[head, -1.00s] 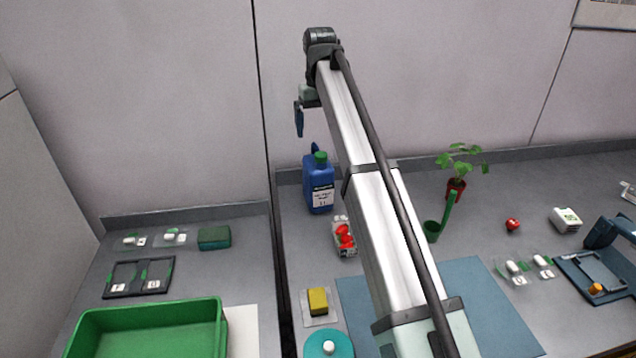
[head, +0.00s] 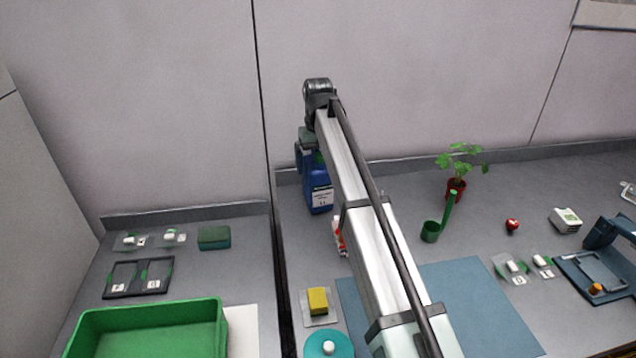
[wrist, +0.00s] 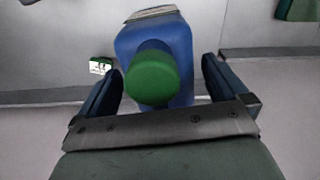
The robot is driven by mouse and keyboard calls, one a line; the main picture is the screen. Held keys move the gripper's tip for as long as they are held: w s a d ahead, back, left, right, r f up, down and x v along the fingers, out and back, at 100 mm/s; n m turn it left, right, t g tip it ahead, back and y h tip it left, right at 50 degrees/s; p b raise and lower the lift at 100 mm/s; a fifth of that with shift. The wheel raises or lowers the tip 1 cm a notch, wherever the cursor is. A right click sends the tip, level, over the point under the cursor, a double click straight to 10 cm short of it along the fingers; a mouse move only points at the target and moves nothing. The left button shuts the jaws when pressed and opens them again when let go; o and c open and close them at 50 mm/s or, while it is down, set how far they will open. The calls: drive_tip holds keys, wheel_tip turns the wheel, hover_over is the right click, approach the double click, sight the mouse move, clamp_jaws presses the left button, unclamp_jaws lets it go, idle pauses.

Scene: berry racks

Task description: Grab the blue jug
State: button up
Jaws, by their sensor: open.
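The blue jug (head: 321,196) stands upright at the back of the counter near the wall, with a white label on its front. My arm hides part of its top in the head view. In the wrist view the jug (wrist: 182,38) and its green cap (wrist: 152,78) lie between the two fingers of my gripper (wrist: 160,78). The gripper is open, with one finger on each side of the jug and a visible gap on both sides. In the head view my gripper (head: 304,158) is at the jug's upper part, mostly hidden by the arm.
A yellow sponge (head: 318,301) lies nearer. A green scoop (head: 431,232) and a potted plant (head: 456,188) stand to the right. A green crate (head: 150,312) is at the left.

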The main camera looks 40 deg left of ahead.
drive_tip(key=shift+f, duration=0.35)
drive_tip(key=shift+c, duration=0.4)
drive_tip(key=shift+r, duration=0.1)
clamp_jaws()
